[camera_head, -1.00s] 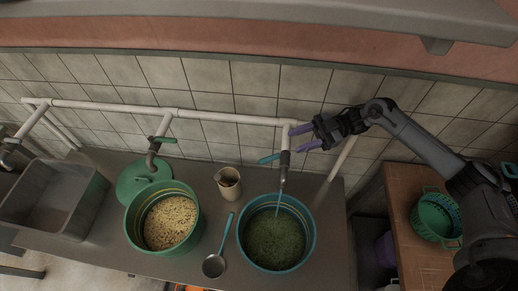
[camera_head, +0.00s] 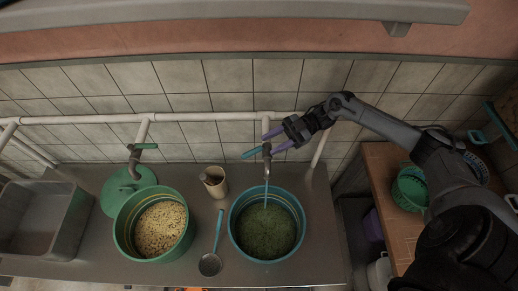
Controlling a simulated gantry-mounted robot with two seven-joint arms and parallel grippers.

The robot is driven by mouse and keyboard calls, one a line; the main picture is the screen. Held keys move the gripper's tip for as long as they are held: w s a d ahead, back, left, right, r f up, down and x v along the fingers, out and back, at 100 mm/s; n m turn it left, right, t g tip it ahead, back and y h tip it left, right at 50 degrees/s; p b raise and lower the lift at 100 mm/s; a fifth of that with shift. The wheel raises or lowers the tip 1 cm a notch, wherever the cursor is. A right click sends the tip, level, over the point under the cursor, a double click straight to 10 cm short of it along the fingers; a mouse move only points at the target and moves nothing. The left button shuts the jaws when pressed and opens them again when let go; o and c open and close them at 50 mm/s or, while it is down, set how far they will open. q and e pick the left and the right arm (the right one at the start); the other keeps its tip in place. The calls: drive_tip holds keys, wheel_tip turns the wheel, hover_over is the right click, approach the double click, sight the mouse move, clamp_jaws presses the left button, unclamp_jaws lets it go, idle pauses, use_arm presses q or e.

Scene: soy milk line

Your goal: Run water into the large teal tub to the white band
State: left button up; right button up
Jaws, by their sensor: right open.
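The large teal tub (camera_head: 303,215) stands on the metal counter below the right tap (camera_head: 267,165). A thin stream of water (camera_head: 265,195) runs from the spout into it. Dark green-looking contents lie inside, below paler bands on the inner wall; I cannot tell the white band or the exact water level apart. The tap's teal lever (camera_head: 251,153) points left. My right gripper (camera_head: 269,145), with purple fingers, is open at the top of this tap, just right of the lever. I cannot tell whether it touches. My left gripper is out of view.
A green tub (camera_head: 119,238) of pale beans stands left, under another tap (camera_head: 135,160), with a green lid (camera_head: 110,196) behind. A grey basin (camera_head: 75,225) is far left; a wooden table (camera_head: 385,205) is right.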

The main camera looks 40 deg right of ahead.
sight(259, 148)
drive_tip(key=shift+p+x, duration=0.5)
drive_tip(key=shift+x, duration=2.3)
drive_tip(key=shift+r, duration=0.1)
drive_tip(key=shift+c, duration=0.3)
clamp_jaws()
